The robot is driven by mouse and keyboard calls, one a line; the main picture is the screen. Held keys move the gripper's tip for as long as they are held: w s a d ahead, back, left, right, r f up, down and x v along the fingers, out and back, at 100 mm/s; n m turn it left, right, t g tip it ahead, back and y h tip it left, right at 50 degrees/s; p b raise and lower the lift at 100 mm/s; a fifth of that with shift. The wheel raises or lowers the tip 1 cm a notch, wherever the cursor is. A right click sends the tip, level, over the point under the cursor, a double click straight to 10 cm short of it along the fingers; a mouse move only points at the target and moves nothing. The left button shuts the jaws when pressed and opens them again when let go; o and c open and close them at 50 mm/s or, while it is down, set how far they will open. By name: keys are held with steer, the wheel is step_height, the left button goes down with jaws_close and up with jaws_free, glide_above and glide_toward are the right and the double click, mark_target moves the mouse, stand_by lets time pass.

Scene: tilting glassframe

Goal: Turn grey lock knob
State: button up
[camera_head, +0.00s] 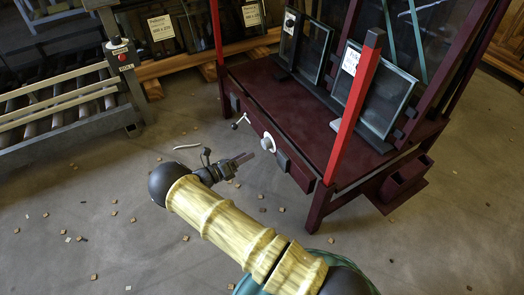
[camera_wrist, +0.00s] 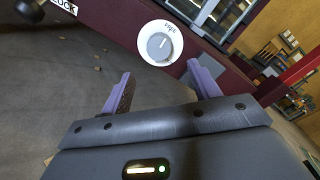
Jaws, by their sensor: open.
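The grey lock knob (camera_wrist: 159,46) sits on a round white dial (camera_wrist: 176,52) with small lettering, on the front of a dark red frame. In the head view the knob (camera_head: 267,143) shows small and pale on the frame's front beam. A light pointer line runs across its face. My gripper (camera_wrist: 160,76) is open and empty, its two purple fingers spread to either side below the dial in the wrist view. In the head view my gripper (camera_head: 245,158) is just left of the knob and seems apart from it.
A lever (camera_head: 241,120) with a dark ball end sticks out left of the knob. The dark red frame (camera_head: 270,85) bears glass panes (camera_head: 385,95) and a bright red post (camera_head: 350,110). A roller conveyor (camera_head: 60,105) stands at left. Small chips litter the open floor.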

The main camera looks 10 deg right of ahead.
mark_target(264, 146)
steer(key=b+x, duration=0.3)
steer(key=x, duration=0.5)
steer(key=shift+w+d+b, duration=0.15)
steer(key=shift+d+b, duration=0.05)
steer(key=shift+b, duration=0.2)
steer(key=c, duration=1)
